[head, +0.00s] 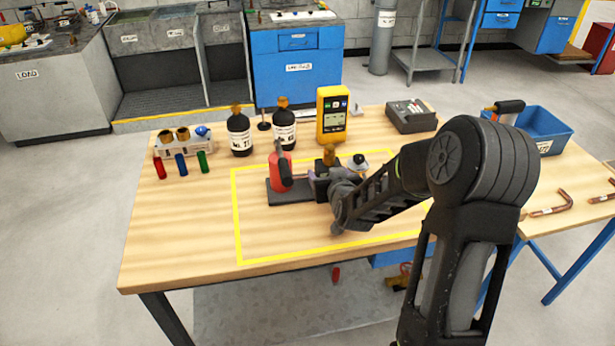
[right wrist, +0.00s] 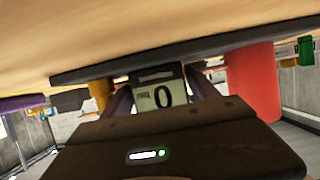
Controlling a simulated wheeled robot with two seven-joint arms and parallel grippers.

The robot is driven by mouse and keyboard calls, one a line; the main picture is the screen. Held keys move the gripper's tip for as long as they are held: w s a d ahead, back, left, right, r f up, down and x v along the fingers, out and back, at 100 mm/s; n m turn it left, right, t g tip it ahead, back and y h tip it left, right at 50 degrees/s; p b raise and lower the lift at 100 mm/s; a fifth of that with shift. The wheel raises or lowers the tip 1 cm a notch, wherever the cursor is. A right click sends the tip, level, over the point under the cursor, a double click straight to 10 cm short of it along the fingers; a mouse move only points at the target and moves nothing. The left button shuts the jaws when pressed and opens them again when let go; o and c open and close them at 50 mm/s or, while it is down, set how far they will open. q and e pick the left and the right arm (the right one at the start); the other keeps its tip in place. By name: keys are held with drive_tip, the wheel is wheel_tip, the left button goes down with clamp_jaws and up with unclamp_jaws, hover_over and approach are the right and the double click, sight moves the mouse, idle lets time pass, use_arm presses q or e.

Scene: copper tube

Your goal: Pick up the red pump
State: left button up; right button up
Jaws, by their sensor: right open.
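The red pump (head: 281,168) stands inside the yellow outline on the table, with a red cylinder, a black handle and a dark base plate. A dark block with a brass-coloured top (head: 329,155) stands on the right of the same base. My right gripper (head: 318,180) reaches in from the right at this block and partly hides it. In the right wrist view the picture is upside down. The two open fingers flank a small display reading 0 (right wrist: 161,95), and the red cylinder (right wrist: 253,82) is to their right. Contact cannot be told. My left gripper is not in view.
Two dark bottles (head: 240,135) and a yellow meter (head: 332,115) stand behind the pump. A holder with brass fittings (head: 184,142) is at the left. A blue bin (head: 545,130) is at the right. The front table area is clear.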

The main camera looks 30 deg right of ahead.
drive_tip(key=shift+c, duration=0.6)
clamp_jaws()
drive_tip(key=shift+w+r, duration=0.2)
drive_tip(key=shift+r, duration=0.1)
idle(0.4)
